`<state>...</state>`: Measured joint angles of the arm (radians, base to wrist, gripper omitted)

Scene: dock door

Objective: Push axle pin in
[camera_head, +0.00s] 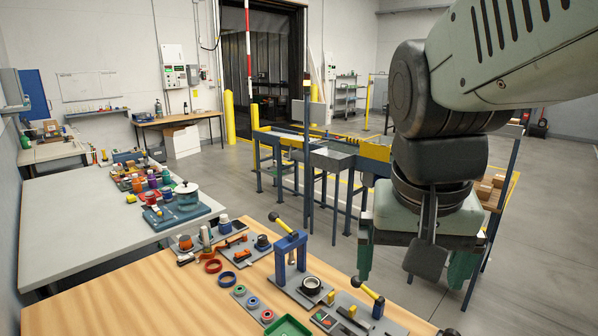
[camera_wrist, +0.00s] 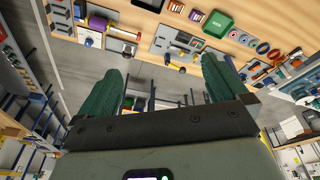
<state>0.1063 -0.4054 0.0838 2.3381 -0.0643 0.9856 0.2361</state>
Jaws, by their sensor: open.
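I cannot pick out the axle pin with certainty in either view. On the wooden bench stands a blue arch press (camera_head: 291,250) with a yellow-tipped lever, over a grey plate that carries a black ring (camera_head: 311,285). A grey fixture plate (camera_wrist: 177,42) lies beyond the fingers there.
The wooden bench (camera_head: 120,298) also holds an orange ring (camera_head: 213,266), a blue ring (camera_head: 226,279) and a green tray (camera_head: 288,326). Its left part is bare. A grey table (camera_head: 70,215) with parts stands behind. A conveyor (camera_head: 332,155) stands further back.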

